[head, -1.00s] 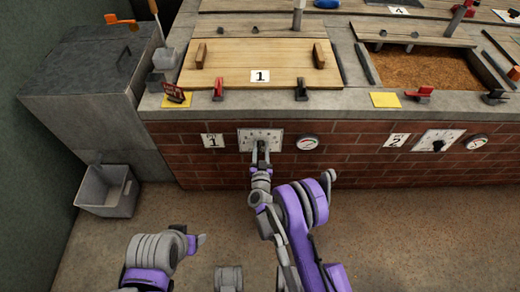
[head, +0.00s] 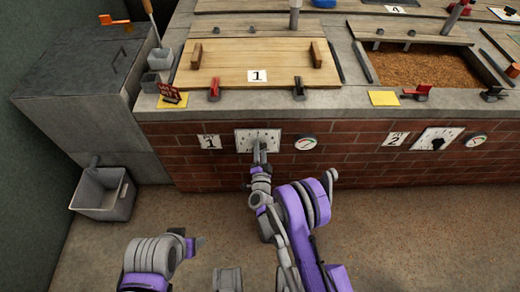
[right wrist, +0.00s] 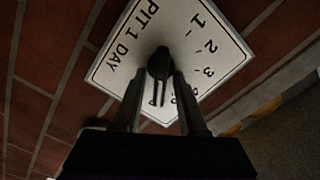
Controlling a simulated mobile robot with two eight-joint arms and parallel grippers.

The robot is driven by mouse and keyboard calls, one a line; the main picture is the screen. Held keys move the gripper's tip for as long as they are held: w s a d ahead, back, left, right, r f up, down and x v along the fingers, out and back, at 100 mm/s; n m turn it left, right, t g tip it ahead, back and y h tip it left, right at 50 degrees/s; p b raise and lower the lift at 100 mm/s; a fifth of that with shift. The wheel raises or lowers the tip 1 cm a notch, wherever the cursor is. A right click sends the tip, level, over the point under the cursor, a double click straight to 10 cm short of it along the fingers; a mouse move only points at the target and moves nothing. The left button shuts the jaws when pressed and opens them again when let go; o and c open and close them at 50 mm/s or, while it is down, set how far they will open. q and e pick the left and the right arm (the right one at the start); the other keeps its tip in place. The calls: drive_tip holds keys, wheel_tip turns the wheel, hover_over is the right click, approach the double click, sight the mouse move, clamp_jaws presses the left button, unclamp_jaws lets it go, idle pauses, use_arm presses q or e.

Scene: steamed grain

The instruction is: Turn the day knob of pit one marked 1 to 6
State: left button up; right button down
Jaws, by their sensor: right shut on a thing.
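The day plate of pit one (head: 242,135) is a white panel on the brick front under the board marked 1. In the right wrist view, the plate (right wrist: 122,55) reads "PIT 1 DAY" with 1, 2 and 3 along one side; other marks are hidden or unclear. The dark knob (right wrist: 160,62) is at its middle. My right gripper (head: 260,146) is at the knob, and its fingers (right wrist: 158,92) are shut on it from both sides. The pointer's number cannot be read. My left arm (head: 155,255) is low at the left; its finger opening cannot be made out.
A round gauge (head: 305,142) is right of the plate, and the pit two knob plate (head: 437,140) is further right. A ledge with clamps (head: 214,88) juts above. A grey bin (head: 103,193) stands on the floor at left. The floor before the wall is clear.

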drive_tip(key=shift+m, duration=0.4)
drive_tip(key=c, duration=0.8)
unclamp_jaws()
drive_tip(key=shift+w, duration=0.1)
drive_tip(key=shift+c, duration=0.2)
use_arm(q)
drive_tip(key=shift+f, duration=0.1)
